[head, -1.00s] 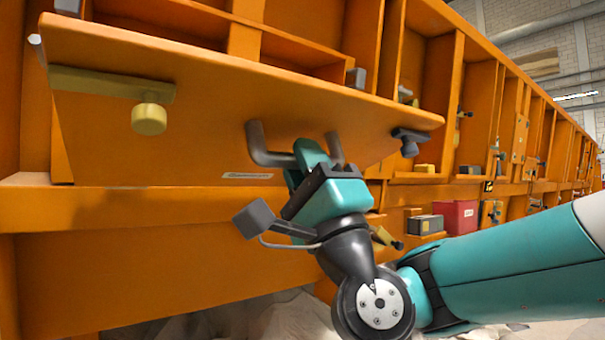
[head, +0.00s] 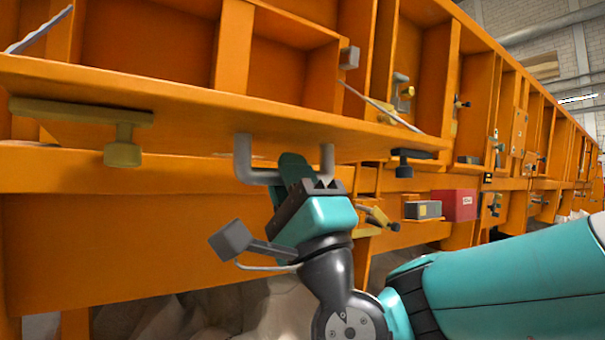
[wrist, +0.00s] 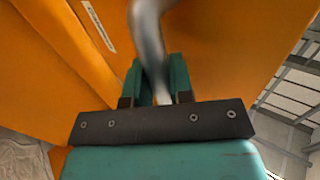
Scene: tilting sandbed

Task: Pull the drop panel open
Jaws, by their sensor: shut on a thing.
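The orange drop panel (head: 200,95) is swung out and lies nearly flat, seen almost edge-on in the head view. Its underside (wrist: 215,45) fills the upper part of the wrist view. A grey U-shaped handle (head: 243,160) hangs from the underside. My gripper (head: 295,172) is below the panel, its teal fingers shut on the handle bar. In the wrist view the grey handle (wrist: 148,40) runs down between the two fingers (wrist: 160,85). A yellowish latch knob (head: 122,152) is under the panel's left part, and a dark latch (head: 403,160) is under its right end.
Open orange compartments (head: 290,55) show behind the panel. Thin stays (head: 380,105) run to the panel at both sides. A red box (head: 455,204) and a grey box (head: 423,210) sit on a lower shelf at right. Pale rock-like shapes (head: 270,310) lie below.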

